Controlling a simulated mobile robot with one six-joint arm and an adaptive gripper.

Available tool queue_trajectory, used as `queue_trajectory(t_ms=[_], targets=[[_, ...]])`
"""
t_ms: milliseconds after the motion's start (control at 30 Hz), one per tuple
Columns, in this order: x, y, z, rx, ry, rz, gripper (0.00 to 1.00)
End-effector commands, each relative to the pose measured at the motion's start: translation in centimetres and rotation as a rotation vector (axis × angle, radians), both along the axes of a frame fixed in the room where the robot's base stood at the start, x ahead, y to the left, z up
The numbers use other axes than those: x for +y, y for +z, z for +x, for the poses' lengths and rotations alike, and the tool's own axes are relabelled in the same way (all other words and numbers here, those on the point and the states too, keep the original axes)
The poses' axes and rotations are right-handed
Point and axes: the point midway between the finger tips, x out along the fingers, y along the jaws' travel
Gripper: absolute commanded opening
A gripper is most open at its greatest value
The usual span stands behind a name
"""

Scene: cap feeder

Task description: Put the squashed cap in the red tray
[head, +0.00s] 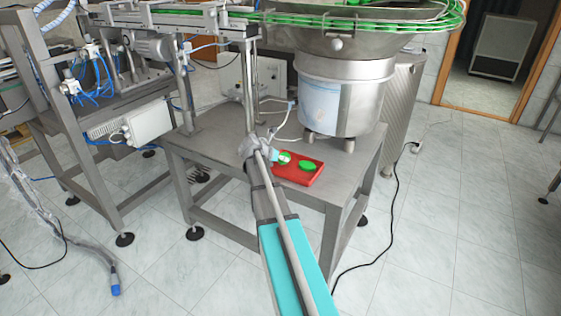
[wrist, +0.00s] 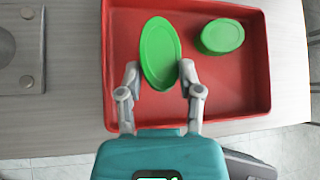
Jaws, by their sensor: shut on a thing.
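My gripper (wrist: 159,73) is shut on a bright green cap (wrist: 159,52), with one grey finger at each side of it. This cap looks like a long narrow oval, the squashed one. In the wrist view it shows against the floor of the red tray (wrist: 235,88); I cannot tell whether it touches the tray. In the head view my gripper (head: 274,155) is at the left part of the red tray (head: 297,180), and the held cap (head: 285,156) shows in part. A second green cap (wrist: 222,36) lies in the tray, right of the held one.
The tray is on a grey metal table (head: 220,158). A large steel feeder bowl (head: 345,85) stands behind it, with green caps along its upper track. A metal post (head: 249,90) rises left of the tray. The tray's front right floor is bare.

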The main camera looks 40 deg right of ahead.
Motion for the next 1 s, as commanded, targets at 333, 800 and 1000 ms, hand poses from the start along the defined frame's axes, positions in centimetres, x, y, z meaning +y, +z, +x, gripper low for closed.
queue_trajectory(t_ms=[333, 800, 1000], targets=[[0.0, -0.5, 0.0, 0.0, 0.0, 0.0, 0.2], [0.0, -1.2, 0.0, 0.0, 0.0, 0.0, 0.2], [0.0, -1.2, 0.0, 0.0, 0.0, 0.0, 0.75]])
